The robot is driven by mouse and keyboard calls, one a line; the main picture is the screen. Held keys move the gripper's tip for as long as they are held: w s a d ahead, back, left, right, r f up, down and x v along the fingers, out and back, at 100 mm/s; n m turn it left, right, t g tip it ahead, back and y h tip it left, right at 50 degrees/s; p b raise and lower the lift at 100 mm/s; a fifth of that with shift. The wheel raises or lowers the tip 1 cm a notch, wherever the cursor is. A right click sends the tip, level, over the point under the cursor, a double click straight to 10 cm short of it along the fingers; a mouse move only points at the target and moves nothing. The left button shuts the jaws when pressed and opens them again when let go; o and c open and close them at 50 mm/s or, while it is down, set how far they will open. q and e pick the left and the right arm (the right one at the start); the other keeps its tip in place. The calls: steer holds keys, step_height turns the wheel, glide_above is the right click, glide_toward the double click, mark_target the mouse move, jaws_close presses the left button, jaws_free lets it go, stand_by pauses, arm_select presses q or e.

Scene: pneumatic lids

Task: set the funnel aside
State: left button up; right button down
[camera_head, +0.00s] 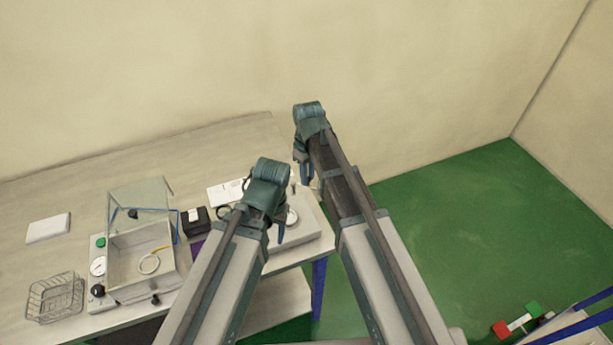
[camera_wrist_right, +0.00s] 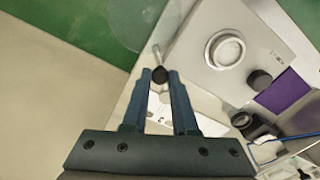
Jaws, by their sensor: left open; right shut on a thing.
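My right gripper (camera_wrist_right: 160,78) is shut on a small dark grip, with a short grey rod (camera_wrist_right: 156,54) beyond it. A faint clear round shape (camera_wrist_right: 131,22) lies past the rod, over the table's edge and green floor; it looks like the funnel, but its join to the rod is unclear. In the head view my right gripper (camera_head: 305,178) hangs above the table's right end. My left gripper (camera_head: 280,228) is open, lower, in front of the pale box with a round ring (camera_wrist_right: 225,49). The funnel is not clearly visible in the head view.
An open clear-lidded chamber (camera_head: 113,276) holds a white ring. A wire basket (camera_head: 55,298), white pad (camera_head: 48,228), black box (camera_head: 196,221) and paper sheet (camera_head: 224,194) share the table. The pale box has a black knob (camera_wrist_right: 259,80). The back left tabletop is clear.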

steer(key=shift+w, duration=0.1)
stand_by(0.5)
steer(key=c, duration=0.7)
jaws_free()
steer(key=shift+r, duration=0.1)
step_height(320, 180, up, 14)
steer(key=p, duration=1.4)
steer(key=shift+f, duration=0.25)
